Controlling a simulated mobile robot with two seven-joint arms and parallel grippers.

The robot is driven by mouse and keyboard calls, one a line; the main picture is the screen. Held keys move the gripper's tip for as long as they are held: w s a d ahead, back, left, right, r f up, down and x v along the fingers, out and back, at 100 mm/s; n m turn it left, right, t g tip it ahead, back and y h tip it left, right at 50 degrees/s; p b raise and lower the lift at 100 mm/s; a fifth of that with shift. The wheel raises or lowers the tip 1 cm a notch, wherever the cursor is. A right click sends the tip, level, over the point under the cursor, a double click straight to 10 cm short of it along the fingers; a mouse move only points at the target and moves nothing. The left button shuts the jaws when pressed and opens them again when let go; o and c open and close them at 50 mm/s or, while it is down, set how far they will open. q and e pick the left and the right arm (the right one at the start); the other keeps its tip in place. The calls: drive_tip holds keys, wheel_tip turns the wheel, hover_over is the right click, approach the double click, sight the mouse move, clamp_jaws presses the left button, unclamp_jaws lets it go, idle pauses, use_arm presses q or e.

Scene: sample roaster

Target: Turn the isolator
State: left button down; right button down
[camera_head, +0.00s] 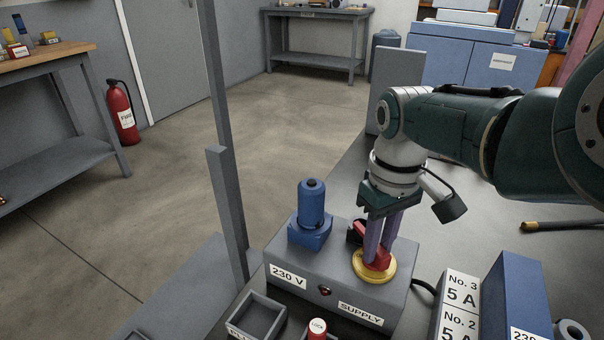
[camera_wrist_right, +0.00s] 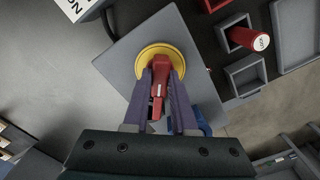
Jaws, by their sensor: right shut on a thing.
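The isolator is a red handle (camera_head: 376,259) on a round yellow plate (camera_head: 368,274), on top of the grey supply box (camera_head: 342,292) labelled 230 V and SUPPLY. My right gripper (camera_head: 378,250) points down over it, with its purple fingers on both sides of the red handle. In the right wrist view the red handle (camera_wrist_right: 159,80) stands between the fingertips (camera_wrist_right: 160,82), over the yellow plate (camera_wrist_right: 148,53). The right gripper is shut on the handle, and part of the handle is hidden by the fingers. My left gripper is not in view.
A blue plug-like part (camera_head: 312,206) stands on the box's left side. A grey open tray (camera_head: 258,318) and a red LOCK cylinder (camera_head: 317,328) lie in front. Labelled blocks (camera_head: 461,300) stand at right. A grey post (camera_head: 228,215) rises at left.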

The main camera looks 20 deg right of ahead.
drive_tip(key=n, duration=0.3)
drive_tip(key=shift+n, duration=0.3)
drive_tip(key=n, duration=0.3)
drive_tip(key=shift+p, duration=0.3)
drive_tip(key=shift+n, duration=0.3)
drive_tip(key=c, duration=0.7)
unclamp_jaws()
drive_tip(key=shift+r, duration=0.15)
wheel_tip(320, 180, up, 10)
drive_tip(key=p, duration=0.8)
